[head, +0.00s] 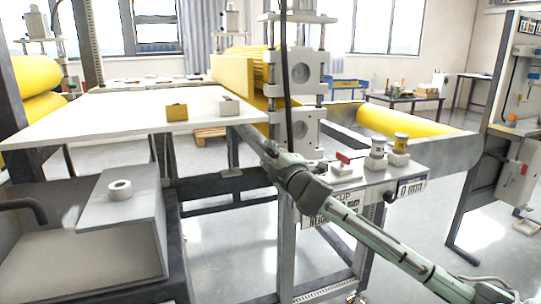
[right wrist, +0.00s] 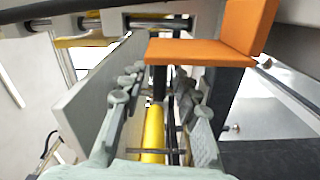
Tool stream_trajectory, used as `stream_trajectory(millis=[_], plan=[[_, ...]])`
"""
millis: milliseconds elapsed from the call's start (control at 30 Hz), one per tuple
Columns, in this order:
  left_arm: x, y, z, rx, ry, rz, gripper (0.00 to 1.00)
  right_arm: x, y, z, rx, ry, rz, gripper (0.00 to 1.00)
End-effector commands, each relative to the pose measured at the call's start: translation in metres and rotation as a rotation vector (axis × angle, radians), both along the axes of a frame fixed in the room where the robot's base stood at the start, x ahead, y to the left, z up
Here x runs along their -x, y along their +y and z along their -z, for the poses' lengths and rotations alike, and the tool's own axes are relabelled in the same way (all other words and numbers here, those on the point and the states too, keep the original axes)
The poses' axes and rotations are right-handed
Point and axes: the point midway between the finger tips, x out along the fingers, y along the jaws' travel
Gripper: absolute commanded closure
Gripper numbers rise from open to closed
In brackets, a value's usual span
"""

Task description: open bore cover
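No part in view is clearly marked as the bore cover. A yellow guard panel (head: 232,76) stands upright at the roller opening of the laminating machine (head: 306,72) in the head view. An orange angled plate (right wrist: 200,52) lies just beyond my right fingertips in the right wrist view; I cannot tell whether it is the cover. My right gripper (head: 268,150) is beside the machine's front post, partly hidden in dark overlap. In the right wrist view its fingers (right wrist: 158,100) are apart, with nothing held between them. A yellow roller shows beyond the gap. My left gripper is out of view.
A white feed table (head: 120,112) with two small blocks lies left of the machine. A control box (head: 377,192) with knobs and a red switch is right of the gripper. A grey cabinet (head: 125,215) stands front left.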

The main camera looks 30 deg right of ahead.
Motion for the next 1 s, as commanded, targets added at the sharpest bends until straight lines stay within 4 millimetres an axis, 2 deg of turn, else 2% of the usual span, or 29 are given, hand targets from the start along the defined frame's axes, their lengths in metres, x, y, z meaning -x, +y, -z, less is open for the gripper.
stream_trajectory(millis=[167,500,700,1000], plan=[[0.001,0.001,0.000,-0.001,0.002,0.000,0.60,0.011,0.003,0.001,0.002,0.001,0.000,0.69],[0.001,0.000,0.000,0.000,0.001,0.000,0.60,0.077,0.019,0.002,0.000,0.004,-0.003,0.69],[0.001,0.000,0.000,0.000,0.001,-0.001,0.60,0.106,0.026,0.001,0.000,0.002,-0.001,0.69],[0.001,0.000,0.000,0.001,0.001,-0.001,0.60,0.117,0.028,0.000,0.000,0.000,0.000,0.69]])
